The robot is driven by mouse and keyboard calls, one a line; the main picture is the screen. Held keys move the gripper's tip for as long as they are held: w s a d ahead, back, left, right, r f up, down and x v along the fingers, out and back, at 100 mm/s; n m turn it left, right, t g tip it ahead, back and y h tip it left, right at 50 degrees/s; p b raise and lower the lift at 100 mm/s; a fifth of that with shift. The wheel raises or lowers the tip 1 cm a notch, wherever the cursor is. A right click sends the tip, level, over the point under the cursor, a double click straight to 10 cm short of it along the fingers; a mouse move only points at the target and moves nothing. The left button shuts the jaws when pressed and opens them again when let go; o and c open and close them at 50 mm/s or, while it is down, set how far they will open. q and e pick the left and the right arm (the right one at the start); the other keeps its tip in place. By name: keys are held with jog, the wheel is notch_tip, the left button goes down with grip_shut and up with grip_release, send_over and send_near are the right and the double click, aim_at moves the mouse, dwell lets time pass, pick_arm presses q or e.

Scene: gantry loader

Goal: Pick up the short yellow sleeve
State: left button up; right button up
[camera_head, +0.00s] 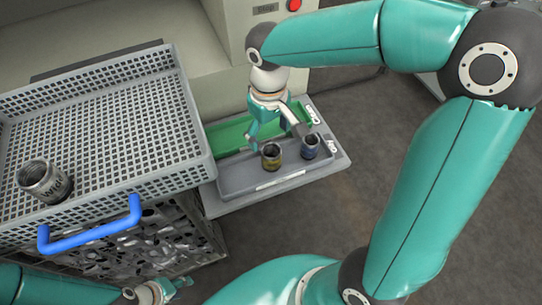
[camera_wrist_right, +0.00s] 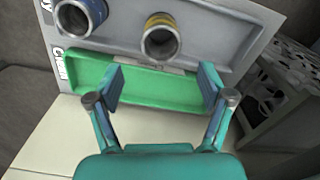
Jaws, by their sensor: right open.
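The short yellow sleeve (camera_head: 271,157) stands upright in the grey tray (camera_head: 234,182), with a dark open bore. It also shows in the right wrist view (camera_wrist_right: 161,38), top centre, as a ring with a yellow band. My right gripper (camera_head: 278,133) is open and empty. In the right wrist view its fingertips (camera_wrist_right: 162,82) are spread over the green tray, below the yellow sleeve in the picture and apart from it. My left gripper (camera_head: 168,289) is at the bottom edge of the head view, far from the sleeve; its jaw state is unclear.
A blue sleeve (camera_head: 310,147) stands in the grey tray, close right of the yellow one. A green tray (camera_head: 229,137) lies behind. A steel sleeve (camera_head: 44,182) stands in the perforated crate (camera_head: 110,73) with a blue handle (camera_head: 90,226) at left. Open floor is at right.

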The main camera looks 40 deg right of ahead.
aim_at(271, 150)
jog(key=f, duration=0.4)
jog(key=s+f, duration=0.1)
jog(key=f, duration=0.1)
jog(key=shift+f, duration=0.4)
jog(key=c, duration=1.5)
jog(key=shift+r, duration=0.1)
